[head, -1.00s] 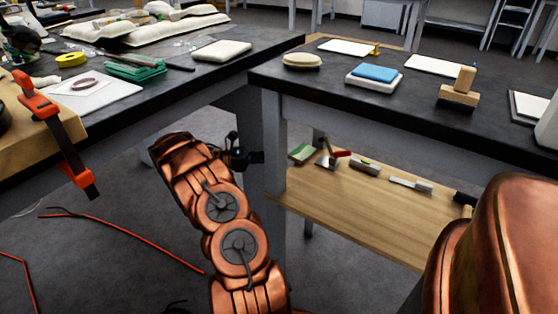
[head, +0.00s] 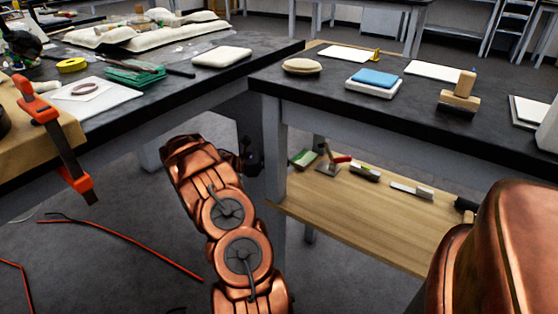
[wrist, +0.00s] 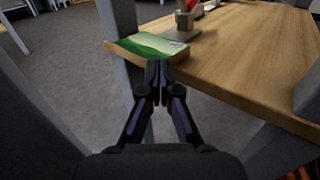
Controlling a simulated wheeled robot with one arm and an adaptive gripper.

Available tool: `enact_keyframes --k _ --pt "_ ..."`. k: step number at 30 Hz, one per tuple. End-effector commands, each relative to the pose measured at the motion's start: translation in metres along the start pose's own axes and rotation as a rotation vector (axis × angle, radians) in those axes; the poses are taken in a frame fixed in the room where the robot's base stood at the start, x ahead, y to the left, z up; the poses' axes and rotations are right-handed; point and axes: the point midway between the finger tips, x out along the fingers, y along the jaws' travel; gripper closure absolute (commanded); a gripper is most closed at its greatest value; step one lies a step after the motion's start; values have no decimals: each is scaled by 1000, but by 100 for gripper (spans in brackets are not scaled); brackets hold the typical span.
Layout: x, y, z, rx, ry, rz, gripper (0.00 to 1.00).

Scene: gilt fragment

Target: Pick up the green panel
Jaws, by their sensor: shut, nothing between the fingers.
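The green panel (head: 303,157) lies on the wooden lower shelf near its left end, close to a table leg. In the wrist view the green panel (wrist: 150,45) is a flat piece, green with a pale part, at the shelf's near corner. My gripper (wrist: 160,70) is shut and empty. Its fingertips appear just in front of the panel's near edge in that view; I cannot tell the exact gap. In the head view my gripper (head: 251,158) is a small dark shape left of the panel, partly hidden by my arm.
The wooden shelf (head: 370,215) also holds a trowel-like tool with a red handle (head: 338,159) and several other tools. A grey table leg (wrist: 122,50) stands left of the panel. The dark tabletop (head: 320,88) is above the shelf. A red cable (head: 130,240) lies on the floor.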

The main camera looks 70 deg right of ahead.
Motion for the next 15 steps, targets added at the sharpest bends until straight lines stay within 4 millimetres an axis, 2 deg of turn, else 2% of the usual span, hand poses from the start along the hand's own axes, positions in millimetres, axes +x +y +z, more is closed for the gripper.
enact_keyframes --k 5,15 --pt "9 -1 2 -1 -1 -1 100" --pt "9 0 0 0 0 1 100"
